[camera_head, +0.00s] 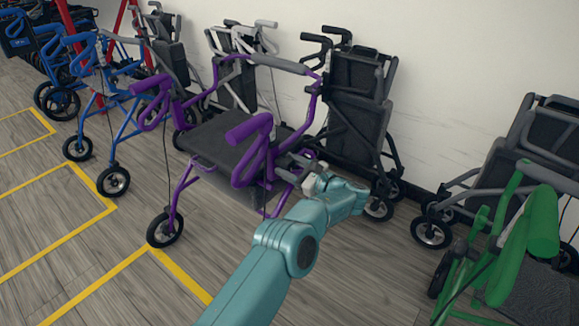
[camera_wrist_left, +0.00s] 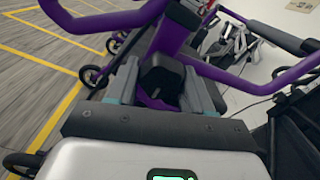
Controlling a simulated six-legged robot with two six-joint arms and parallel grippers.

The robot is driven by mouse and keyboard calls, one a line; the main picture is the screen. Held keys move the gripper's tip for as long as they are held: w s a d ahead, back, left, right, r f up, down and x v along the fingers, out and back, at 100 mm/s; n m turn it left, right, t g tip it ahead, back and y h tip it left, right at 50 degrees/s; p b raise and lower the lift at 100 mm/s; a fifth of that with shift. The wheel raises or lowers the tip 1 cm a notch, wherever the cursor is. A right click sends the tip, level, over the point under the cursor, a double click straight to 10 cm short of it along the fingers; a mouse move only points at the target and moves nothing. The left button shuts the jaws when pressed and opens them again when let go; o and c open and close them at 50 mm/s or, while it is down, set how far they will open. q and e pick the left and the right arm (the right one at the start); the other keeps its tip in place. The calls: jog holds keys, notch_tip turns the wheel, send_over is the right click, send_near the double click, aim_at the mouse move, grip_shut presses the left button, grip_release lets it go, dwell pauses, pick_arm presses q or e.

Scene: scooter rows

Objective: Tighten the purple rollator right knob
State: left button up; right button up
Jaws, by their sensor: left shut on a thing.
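The purple rollator (camera_head: 262,150) stands upright in the middle of the head view, with a black seat and purple handles. My left gripper (camera_head: 300,163) reaches the right side of its frame. In the left wrist view a dark, blocky knob (camera_wrist_left: 161,80) sits on the purple tube (camera_wrist_left: 172,42). The fingers of my left gripper (camera_wrist_left: 160,88) are on both sides of this knob, shut on it. In the head view the knob is too small and covered to make out. My right gripper is not in view.
A folded black rollator (camera_head: 357,105) stands against the wall just behind my left gripper. A green rollator (camera_head: 528,225) is at the right. A blue rollator (camera_head: 118,120) is at the left. Yellow floor lines (camera_head: 75,305) cross open floor at the front left.

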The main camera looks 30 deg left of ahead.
pick_arm(q)
jog(key=shift+d+f, duration=0.1)
jog(key=shift+f, duration=0.05)
jog(key=o, duration=1)
jog(key=shift+c, duration=0.2)
jog(key=s+d+p, duration=0.1)
jog(key=d, duration=1.5)
jog(key=shift+s, duration=0.15)
jog(key=shift+d, duration=0.1)
